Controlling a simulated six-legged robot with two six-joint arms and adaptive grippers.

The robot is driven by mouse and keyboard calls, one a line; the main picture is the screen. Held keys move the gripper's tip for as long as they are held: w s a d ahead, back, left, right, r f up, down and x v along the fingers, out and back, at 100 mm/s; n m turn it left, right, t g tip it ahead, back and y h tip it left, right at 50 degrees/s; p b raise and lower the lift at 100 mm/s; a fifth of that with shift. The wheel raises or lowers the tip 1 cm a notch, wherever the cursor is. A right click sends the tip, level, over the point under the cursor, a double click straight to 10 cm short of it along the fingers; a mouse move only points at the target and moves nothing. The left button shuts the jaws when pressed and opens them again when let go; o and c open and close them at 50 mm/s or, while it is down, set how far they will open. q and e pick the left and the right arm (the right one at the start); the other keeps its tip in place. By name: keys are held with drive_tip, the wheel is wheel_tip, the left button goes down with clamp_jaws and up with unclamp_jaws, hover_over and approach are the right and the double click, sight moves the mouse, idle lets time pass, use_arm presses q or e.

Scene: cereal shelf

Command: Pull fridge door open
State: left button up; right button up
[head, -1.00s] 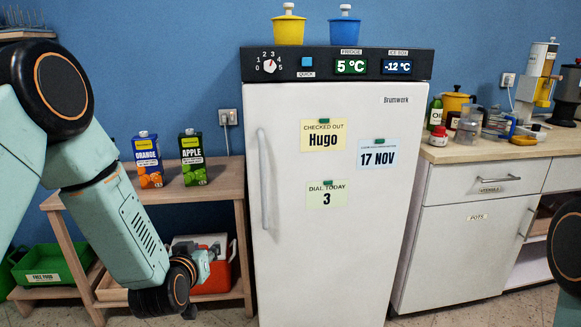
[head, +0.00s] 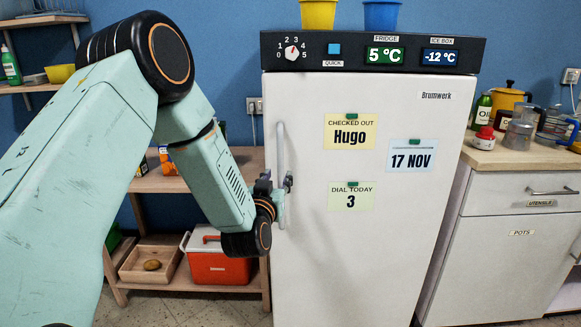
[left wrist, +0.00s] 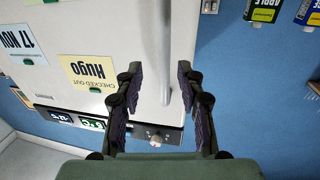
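The white fridge (head: 400,260) stands upright with its door shut. A pale vertical bar handle (head: 281,150) runs along the door's left side. My left gripper (head: 288,181) is at the lower part of this handle. In the left wrist view, my left gripper (left wrist: 157,85) has its two dark fingers spread apart. The handle (left wrist: 163,50) shows between them, with a gap to the fingers on either side. The door (left wrist: 95,30) fills the left of that view. My right gripper is not in view.
A wooden shelf (head: 240,160) with a red cool box (head: 219,262) and a wooden tray (head: 135,268) stands left of the fridge. A counter (head: 525,157) with jars stands at the right. Blue and yellow tubs sit on top of the fridge.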

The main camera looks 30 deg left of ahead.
sight(280, 170)
use_arm(q)
drive_tip(key=x, duration=0.4)
drive_tip(key=f+b+x, duration=0.1)
drive_tip(key=x, duration=0.1)
drive_tip(key=shift+s+a+r, duration=0.1)
drive_tip(key=shift+a, duration=0.25)
drive_tip(key=shift+d+r, duration=0.1)
drive_tip(key=shift+r, duration=0.2)
drive_tip(key=shift+w+a+f, duration=0.2)
drive_tip(key=shift+w+a, duration=0.05)
drive_tip(key=shift+w, duration=0.2)
drive_tip(key=shift+s+d+r, duration=0.1)
drive_tip(key=shift+d+r, duration=0.05)
drive_tip(key=shift+d, duration=0.05)
drive_tip(key=c, duration=0.4)
drive_tip(key=shift+a, duration=0.1)
clamp_jaws()
